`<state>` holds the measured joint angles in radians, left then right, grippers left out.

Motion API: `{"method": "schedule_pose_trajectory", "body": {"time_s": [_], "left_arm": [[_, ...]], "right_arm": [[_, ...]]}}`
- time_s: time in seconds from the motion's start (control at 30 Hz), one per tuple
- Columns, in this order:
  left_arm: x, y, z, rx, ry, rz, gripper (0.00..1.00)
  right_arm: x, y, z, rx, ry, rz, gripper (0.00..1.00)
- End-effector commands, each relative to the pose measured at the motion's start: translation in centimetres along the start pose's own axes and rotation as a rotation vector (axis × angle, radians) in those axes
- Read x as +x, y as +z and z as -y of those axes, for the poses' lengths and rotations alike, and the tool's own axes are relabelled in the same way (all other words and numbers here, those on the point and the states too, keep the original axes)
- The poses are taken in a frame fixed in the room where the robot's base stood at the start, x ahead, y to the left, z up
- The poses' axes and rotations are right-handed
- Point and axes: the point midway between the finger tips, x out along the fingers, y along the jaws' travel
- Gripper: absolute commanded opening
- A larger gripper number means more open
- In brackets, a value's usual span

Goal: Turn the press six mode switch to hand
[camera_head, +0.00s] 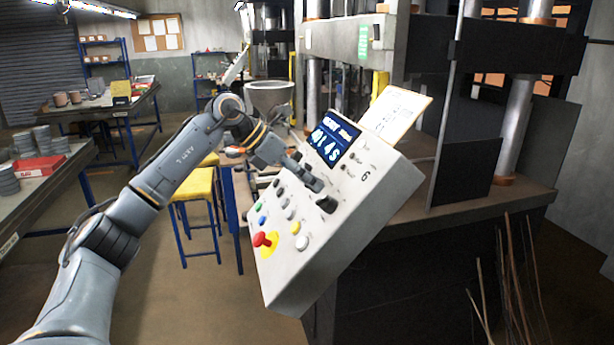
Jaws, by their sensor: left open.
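The press six control panel (322,262) is a light grey tilted box marked "6", with a lit blue display (330,138). A black rotary switch (327,205) sits on the panel's face below the display; I take it for the mode switch, but its labels and setting are too small to read. My left gripper (315,184) is at the panel face, just above and left of this switch. Its jaws are open, and nothing shows between them. I cannot tell whether a finger touches the panel. The gripper hides part of the face. My right gripper is not in view.
The panel also bears a red emergency knob (264,240) on yellow and several coloured buttons. A paper sheet (396,112) stands behind its top edge. The press bed (480,208) lies to the right. A yellow stool (195,185) and workbenches (50,195) are at left.

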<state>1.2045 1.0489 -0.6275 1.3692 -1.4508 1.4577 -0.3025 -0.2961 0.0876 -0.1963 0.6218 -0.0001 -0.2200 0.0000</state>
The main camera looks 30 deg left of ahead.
Motion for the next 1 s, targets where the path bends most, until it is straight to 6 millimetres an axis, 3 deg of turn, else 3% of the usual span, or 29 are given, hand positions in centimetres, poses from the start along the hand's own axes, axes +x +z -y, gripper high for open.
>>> {"method": "schedule_pose_trajectory", "body": {"time_s": [0.23, 0.5, 1.0], "left_arm": [[0.1, 0.0, 0.0, 0.000, 0.000, 0.000, 0.53], [0.1, 0.0, 0.0, 0.000, 0.000, 0.000, 0.00], [0.0, 0.0, -0.1, -0.126, -0.011, 0.006, 0.00]], "right_arm": [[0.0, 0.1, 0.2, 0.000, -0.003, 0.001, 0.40], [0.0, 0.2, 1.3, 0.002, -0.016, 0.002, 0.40], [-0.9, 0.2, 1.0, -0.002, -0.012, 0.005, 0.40]]}}
